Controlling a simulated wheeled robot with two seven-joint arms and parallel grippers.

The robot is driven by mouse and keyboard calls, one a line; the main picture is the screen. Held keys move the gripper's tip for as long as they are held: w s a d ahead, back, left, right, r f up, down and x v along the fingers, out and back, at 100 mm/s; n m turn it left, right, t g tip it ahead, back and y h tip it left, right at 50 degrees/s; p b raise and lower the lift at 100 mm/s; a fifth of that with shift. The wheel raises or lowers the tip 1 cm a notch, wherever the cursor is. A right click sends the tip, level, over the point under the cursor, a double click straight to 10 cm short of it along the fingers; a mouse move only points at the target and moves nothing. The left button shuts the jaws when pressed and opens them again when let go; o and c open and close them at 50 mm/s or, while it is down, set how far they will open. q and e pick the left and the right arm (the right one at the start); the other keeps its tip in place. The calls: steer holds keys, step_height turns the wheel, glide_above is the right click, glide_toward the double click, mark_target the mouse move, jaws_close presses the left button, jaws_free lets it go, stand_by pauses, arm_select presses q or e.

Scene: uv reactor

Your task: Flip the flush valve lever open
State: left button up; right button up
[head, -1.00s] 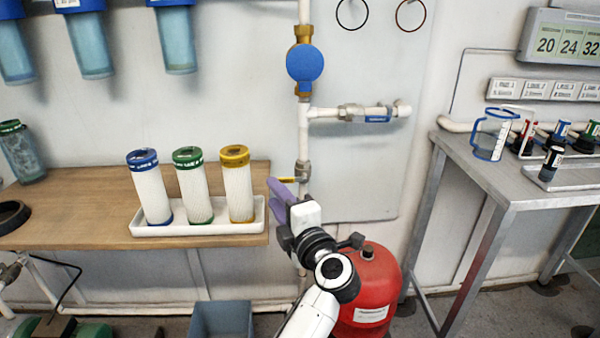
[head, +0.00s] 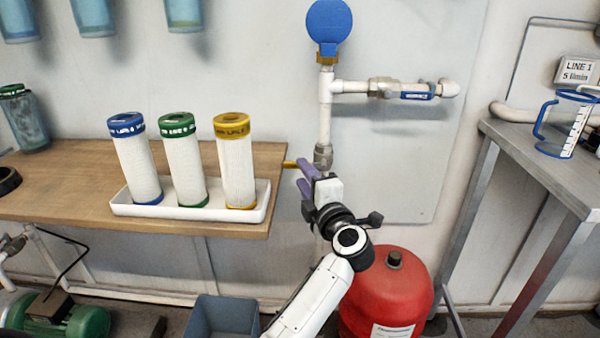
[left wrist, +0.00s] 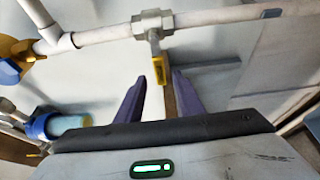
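A valve (head: 323,155) sits low on the white vertical pipe, with a small yellow lever (head: 289,165) sticking out to the left. A second valve on the side branch carries a blue lever (head: 417,96) lying along its pipe. No flush label is legible. My left gripper (head: 304,177) is just below the yellow lever in the head view. In the left wrist view its two purple fingers (left wrist: 160,88) are apart, with the yellow lever (left wrist: 158,72) near the gap between their tips. Contact cannot be told. My right gripper is not in view.
A wooden bench (head: 60,170) at left holds a white tray (head: 190,211) with three capped filter cartridges. A metal table (head: 540,165) with a clear jug (head: 562,130) is at right.

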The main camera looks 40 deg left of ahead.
arm_select(q)
steer(key=shift+x, duration=1.9)
jaws_close()
